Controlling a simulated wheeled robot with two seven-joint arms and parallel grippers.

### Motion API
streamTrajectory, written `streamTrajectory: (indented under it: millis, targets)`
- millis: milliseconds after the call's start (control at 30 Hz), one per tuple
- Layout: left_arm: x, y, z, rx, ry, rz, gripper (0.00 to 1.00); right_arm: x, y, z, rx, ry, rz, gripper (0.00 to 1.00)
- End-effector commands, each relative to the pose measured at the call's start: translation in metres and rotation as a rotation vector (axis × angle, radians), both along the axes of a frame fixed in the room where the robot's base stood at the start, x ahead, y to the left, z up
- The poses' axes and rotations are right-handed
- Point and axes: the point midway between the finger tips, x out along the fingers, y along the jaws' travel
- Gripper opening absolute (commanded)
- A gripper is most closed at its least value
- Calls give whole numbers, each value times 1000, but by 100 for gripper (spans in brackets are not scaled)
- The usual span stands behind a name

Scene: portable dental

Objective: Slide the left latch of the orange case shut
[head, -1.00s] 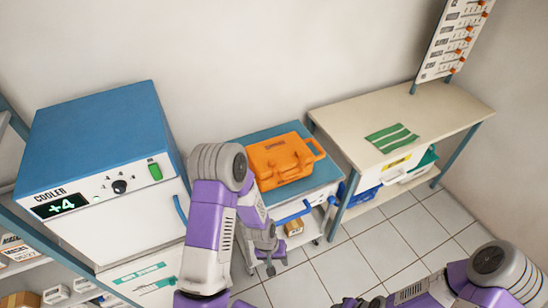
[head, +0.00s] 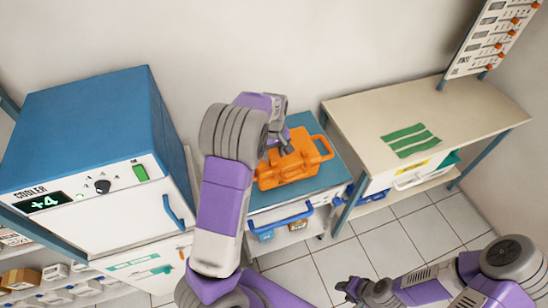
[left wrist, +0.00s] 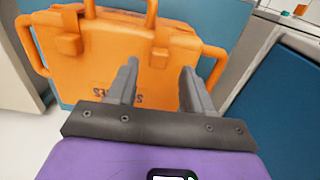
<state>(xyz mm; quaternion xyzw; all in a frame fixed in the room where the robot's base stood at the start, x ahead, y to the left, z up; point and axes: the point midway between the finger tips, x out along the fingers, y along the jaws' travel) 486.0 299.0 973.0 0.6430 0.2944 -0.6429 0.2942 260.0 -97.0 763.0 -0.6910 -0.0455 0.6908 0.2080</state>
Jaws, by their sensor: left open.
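The orange case (head: 290,172) lies on a blue-topped cart. It fills the upper part of the left wrist view (left wrist: 100,80), with upside-down lettering on its face. Two latches show there: one (left wrist: 68,42) at the left, the other (left wrist: 159,57) between and just beyond my fingertips. This second latch is on the cooler's side, the left in the head view. Whether either is slid shut I cannot tell. My left gripper (head: 284,142) is open and empty over the case; its fingers (left wrist: 160,72) point at it. Contact is unclear. My right gripper (head: 352,288) is low, away from the case.
The blue-and-white cooler (head: 90,140) stands left of the cart (head: 325,160). A beige table (head: 360,115) with a green striped cloth (head: 411,140) stands right. The wall is close behind; tiled floor (head: 345,245) is open in front.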

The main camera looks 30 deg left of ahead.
Motion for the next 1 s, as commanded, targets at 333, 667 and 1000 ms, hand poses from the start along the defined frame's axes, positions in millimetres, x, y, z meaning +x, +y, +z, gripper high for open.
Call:
streamTrajectory:
  millis: [333, 667, 1000]
  targets:
    - [0, 0, -30, -1, -1, -1, 51, 0, 0, -5, 0, -1, 0, 39]
    - [0, 0, -30, -1, -1, -2, 33, 0, 0, -5, 0, -1, 0, 39]
    - [0, 0, -30, -1, -1, -2, 0, 0, 0, -5, 0, -1, 0, 39]
